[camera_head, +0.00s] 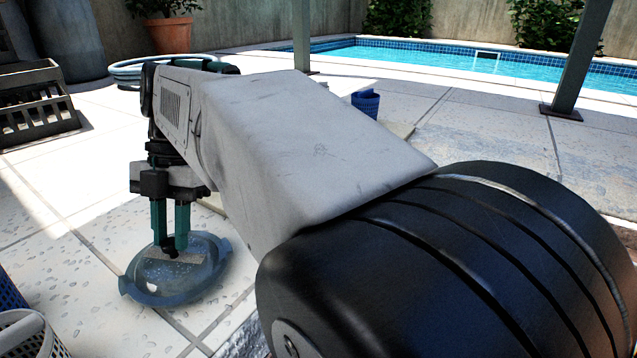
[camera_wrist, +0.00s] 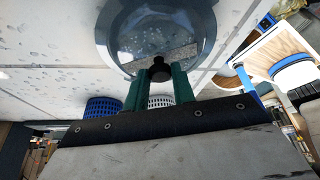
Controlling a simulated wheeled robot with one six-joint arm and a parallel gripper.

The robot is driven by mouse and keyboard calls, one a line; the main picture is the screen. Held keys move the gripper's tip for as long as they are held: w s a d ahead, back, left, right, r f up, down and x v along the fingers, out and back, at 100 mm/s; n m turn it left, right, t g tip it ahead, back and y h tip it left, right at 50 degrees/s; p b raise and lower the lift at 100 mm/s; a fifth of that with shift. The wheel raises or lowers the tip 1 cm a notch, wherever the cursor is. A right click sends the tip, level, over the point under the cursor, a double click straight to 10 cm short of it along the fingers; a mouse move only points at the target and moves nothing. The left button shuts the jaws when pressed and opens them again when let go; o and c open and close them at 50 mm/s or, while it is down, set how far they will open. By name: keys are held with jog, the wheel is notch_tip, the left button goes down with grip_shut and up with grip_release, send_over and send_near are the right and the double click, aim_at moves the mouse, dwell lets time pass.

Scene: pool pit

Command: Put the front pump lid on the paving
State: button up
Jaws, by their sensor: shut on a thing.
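A round, clear bluish pump lid (camera_head: 212,278) with a raised rim and small side tabs is low over the pale paving (camera_head: 85,312) at the lower left of the head view. Its underside may be touching the paving; I cannot tell. It also shows in the wrist view (camera_wrist: 128,45), at the top. My gripper (camera_head: 170,244) points down over the lid's middle, its green fingers shut on the dark knob of the lid. In the wrist view, my gripper (camera_wrist: 159,76) shows the black knob between the fingertips.
A blue basket (camera_head: 9,292) and a white basket (camera_head: 35,336) stand close on the left. A dark crate (camera_head: 38,108) and coiled hose (camera_head: 125,72) lie farther back. Posts (camera_head: 578,62) stand before the pool (camera_head: 450,56). Paving around the lid looks clear.

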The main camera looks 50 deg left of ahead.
jog(key=shift+f, duration=0.5)
jog(key=o, duration=1)
jog(key=shift+o, duration=0.2)
